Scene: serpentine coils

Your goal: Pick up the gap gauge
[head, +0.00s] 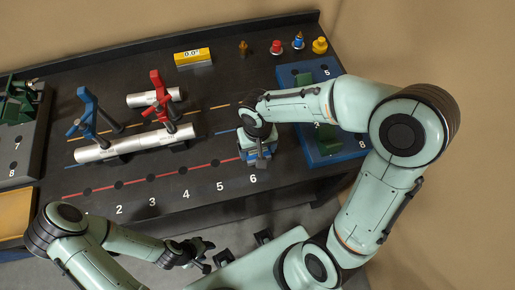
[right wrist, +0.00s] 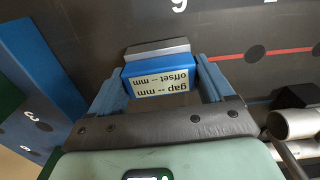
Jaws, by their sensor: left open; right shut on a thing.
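The gap gauge (right wrist: 160,75) is a small blue block with a pale label reading "gap -- mm, offset -- mm" and a grey bar along its far side. In the right wrist view it sits between the two blue fingers of my right gripper (right wrist: 157,90), which is shut on it. In the head view my right gripper (head: 257,156) points down over the black table near number 6 and mostly hides the gauge. I cannot tell whether the gauge touches the table. My left gripper (head: 203,256) is open and empty, in front of the table's front edge.
Silver pipes (head: 136,142) lie left of my right gripper, with a blue clamp (head: 88,104) and a red clamp (head: 159,92). A yellow display box (head: 192,57) stands at the back. A blue tray (head: 350,146) lies right, partly under my right arm.

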